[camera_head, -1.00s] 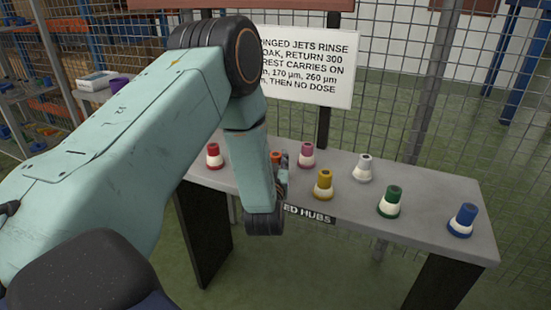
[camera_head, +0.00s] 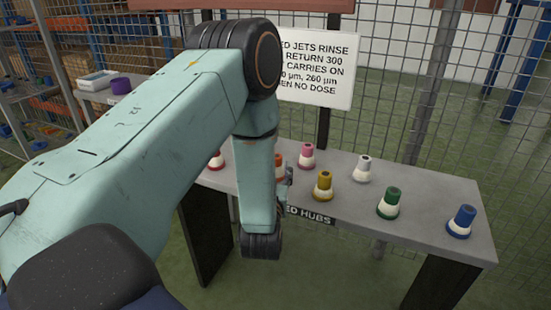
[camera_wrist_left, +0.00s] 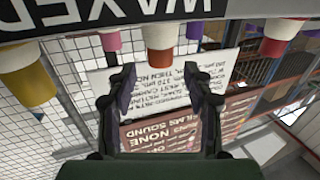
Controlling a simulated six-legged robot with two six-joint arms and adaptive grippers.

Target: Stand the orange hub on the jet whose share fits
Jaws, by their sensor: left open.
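The orange hub (camera_head: 279,161) stands on the grey table, partly hidden behind my left forearm. In the left wrist view, where the scene is upside down, an orange-topped hub (camera_wrist_left: 159,57) hangs above and between the fingers. My left gripper (camera_head: 288,181) is beside the orange hub, mostly hidden by the forearm. The left wrist view shows its fingers (camera_wrist_left: 161,80) spread with nothing between them. My right gripper is not in view. I cannot pick out a jet.
The grey table (camera_head: 430,215) also carries red (camera_head: 216,160), pink (camera_head: 307,156), yellow (camera_head: 323,186), white (camera_head: 363,169), green (camera_head: 389,203) and blue (camera_head: 462,221) hubs. A partly covered text sign (camera_head: 318,75) and mesh fence stand behind. A purple container (camera_head: 121,86) sits at left.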

